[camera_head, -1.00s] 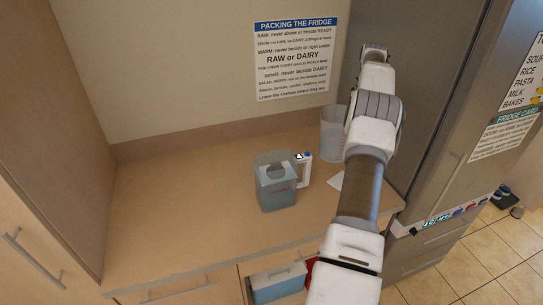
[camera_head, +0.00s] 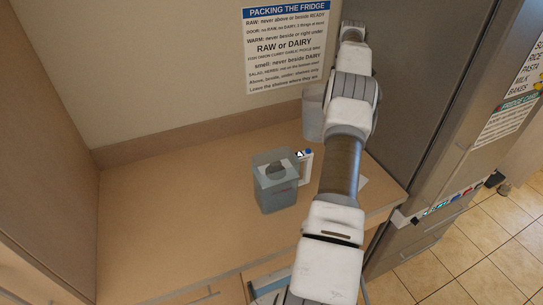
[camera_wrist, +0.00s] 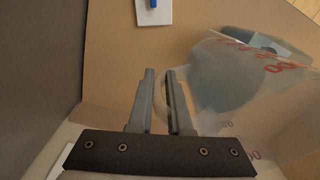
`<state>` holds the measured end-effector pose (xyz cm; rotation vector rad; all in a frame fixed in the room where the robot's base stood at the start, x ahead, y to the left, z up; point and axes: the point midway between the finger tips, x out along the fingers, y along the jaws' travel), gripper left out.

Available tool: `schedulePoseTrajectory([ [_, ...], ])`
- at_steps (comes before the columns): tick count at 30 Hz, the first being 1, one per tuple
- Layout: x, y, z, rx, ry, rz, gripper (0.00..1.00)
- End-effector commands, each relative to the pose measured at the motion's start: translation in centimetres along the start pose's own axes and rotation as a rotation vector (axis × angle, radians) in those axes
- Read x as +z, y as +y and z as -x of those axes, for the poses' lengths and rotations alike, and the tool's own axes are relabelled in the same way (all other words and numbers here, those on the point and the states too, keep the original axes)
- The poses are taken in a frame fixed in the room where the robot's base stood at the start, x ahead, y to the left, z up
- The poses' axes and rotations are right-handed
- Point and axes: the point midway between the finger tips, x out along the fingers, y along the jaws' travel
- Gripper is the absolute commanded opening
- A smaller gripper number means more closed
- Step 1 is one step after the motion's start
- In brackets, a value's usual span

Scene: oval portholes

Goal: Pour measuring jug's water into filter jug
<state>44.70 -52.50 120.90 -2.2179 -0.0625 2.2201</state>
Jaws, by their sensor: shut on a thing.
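The filter jug (camera_head: 275,192), squat and blue-grey with a white handle, stands upright on the counter in the head view. The measuring jug (camera_head: 312,112), clear and tall, shows just left of my arm, partly hidden by it, and appears raised behind and to the right of the filter jug. In the wrist view the measuring jug (camera_wrist: 285,110) fills the right side, with red markings on its clear wall. My gripper (camera_wrist: 160,74) is shut on the measuring jug, at its left side in that view; the exact contact is unclear. The water level cannot be made out.
The counter (camera_head: 190,205) is clear left of the filter jug. A white card (camera_head: 362,184) lies right of my arm. The tall grey fridge (camera_head: 430,100) bounds the right side, and a wall with a printed sign (camera_head: 287,50) stands behind.

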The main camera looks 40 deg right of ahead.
Motion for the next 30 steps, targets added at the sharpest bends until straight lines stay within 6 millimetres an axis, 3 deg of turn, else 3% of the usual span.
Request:
schedulePoseTrajectory([
  [17, -0.1, -0.2, 0.6, 0.03, 0.001, 0.001, 0.0],
  [30, 0.0, -1.7, 2.4, 0.258, 0.003, 0.003, 0.0],
])
